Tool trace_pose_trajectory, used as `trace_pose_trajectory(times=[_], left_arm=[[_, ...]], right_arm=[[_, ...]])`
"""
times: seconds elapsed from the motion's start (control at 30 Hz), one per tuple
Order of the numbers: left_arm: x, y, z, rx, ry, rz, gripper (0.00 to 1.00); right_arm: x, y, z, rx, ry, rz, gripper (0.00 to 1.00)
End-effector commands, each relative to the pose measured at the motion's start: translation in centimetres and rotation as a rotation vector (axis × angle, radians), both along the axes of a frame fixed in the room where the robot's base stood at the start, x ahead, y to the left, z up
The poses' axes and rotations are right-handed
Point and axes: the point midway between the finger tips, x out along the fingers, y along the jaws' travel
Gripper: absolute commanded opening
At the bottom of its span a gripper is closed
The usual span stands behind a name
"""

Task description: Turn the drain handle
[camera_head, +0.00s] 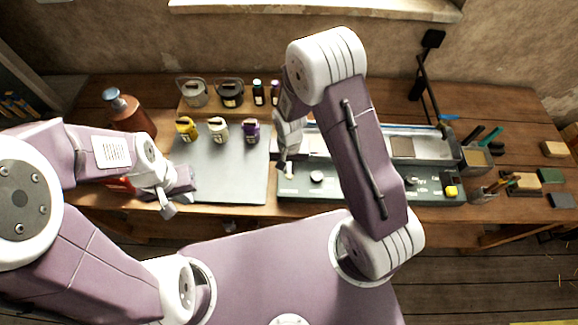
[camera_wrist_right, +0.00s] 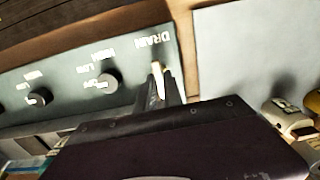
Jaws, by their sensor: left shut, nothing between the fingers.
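The drain handle (camera_wrist_right: 158,80) is a small pale lever on the grey-green control panel (camera_wrist_right: 65,75), under the DRAIN lettering in the right wrist view. My right gripper (camera_wrist_right: 165,90) has its dark fingers right at the handle, which shows at their tips. I cannot tell whether the fingers press on it. In the head view my right gripper (camera_head: 284,162) is at the panel's left end. My left gripper (camera_head: 178,198) is shut and empty, over the front left of the grey mat (camera_head: 235,185), away from the panel.
Two round knobs (camera_wrist_right: 108,80) sit beside the handle on the panel. Yellow, white and purple pots (camera_head: 219,130) stand at the back of the mat. A brown bottle (camera_head: 128,112) stands at the left, and a pen holder (camera_head: 484,192) at the right.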

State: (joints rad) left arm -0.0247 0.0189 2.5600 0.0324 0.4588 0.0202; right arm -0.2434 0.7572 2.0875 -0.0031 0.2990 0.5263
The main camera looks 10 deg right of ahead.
Motion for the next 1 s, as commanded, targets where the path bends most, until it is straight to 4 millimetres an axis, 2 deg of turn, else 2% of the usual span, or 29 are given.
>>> trace_pose_trajectory(times=[0.47,0.67,1.0], left_arm=[[0.0,0.0,0.0,0.0,0.0,0.0,0.0],[0.0,0.0,-0.01,0.0,0.0,0.0,0.0],[0.0,0.0,-0.03,0.0,0.0,0.0,0.0]], right_arm=[[0.08,0.1,0.06,0.001,-0.003,-0.055,0.0],[0.1,0.11,0.08,0.002,-0.003,-0.186,0.0],[0.13,0.11,0.11,0.002,-0.005,-0.504,0.0]])
